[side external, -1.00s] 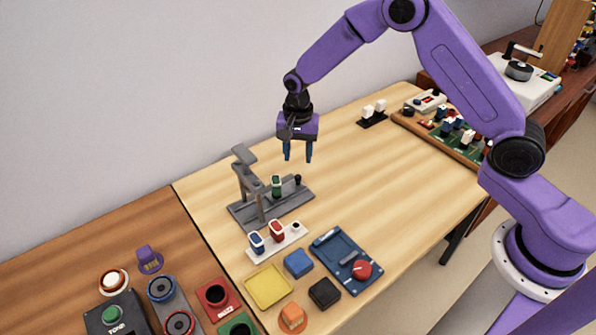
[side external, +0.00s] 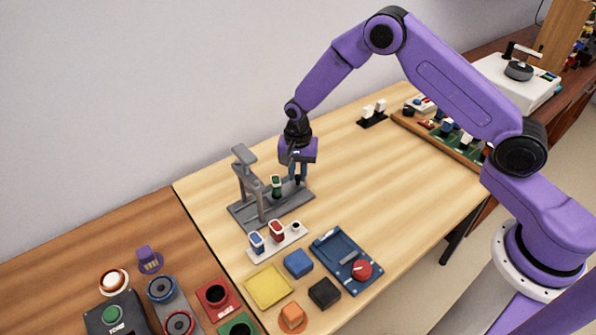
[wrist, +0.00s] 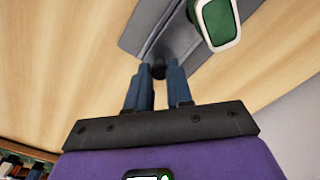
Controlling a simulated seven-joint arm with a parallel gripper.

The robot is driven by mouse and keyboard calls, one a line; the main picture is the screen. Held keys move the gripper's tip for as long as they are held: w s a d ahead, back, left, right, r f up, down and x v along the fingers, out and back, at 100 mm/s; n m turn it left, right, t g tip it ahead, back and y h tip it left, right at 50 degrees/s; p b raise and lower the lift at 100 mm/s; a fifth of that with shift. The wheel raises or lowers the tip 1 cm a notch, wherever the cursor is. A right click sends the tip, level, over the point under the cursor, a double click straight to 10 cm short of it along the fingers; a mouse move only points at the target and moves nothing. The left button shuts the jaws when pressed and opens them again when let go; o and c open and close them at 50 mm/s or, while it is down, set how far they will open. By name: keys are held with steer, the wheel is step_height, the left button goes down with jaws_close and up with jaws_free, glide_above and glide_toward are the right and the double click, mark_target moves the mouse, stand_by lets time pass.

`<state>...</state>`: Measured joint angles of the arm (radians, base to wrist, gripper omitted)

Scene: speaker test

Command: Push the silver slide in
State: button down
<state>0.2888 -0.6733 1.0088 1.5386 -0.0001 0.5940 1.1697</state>
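A grey fixture (side external: 245,219) has a flat base and an upright stand with an overhanging arm. A silver-grey slide (side external: 287,190) lies along its right part; its exact limits are hard to see. A dark knob (wrist: 158,72) stands at the slide's end. My gripper (side external: 297,181) is down at that end, its fingers close together. In the wrist view the blue fingertips (wrist: 158,66) flank the knob with a narrow gap and appear closed on it. A green, white-rimmed piece (side external: 276,184) stands on the fixture left of my gripper and also shows in the wrist view (wrist: 218,20).
A white strip (side external: 264,250) with blue and red pieces lies in front of the fixture. The table's right middle is clear.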

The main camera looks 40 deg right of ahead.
mark_target(286, 190)
steer(key=shift+a, duration=2)
steer(key=c, duration=1)
jaws_free()
step_height(286, 190, up, 18)
steer(key=shift+f, duration=0.25)
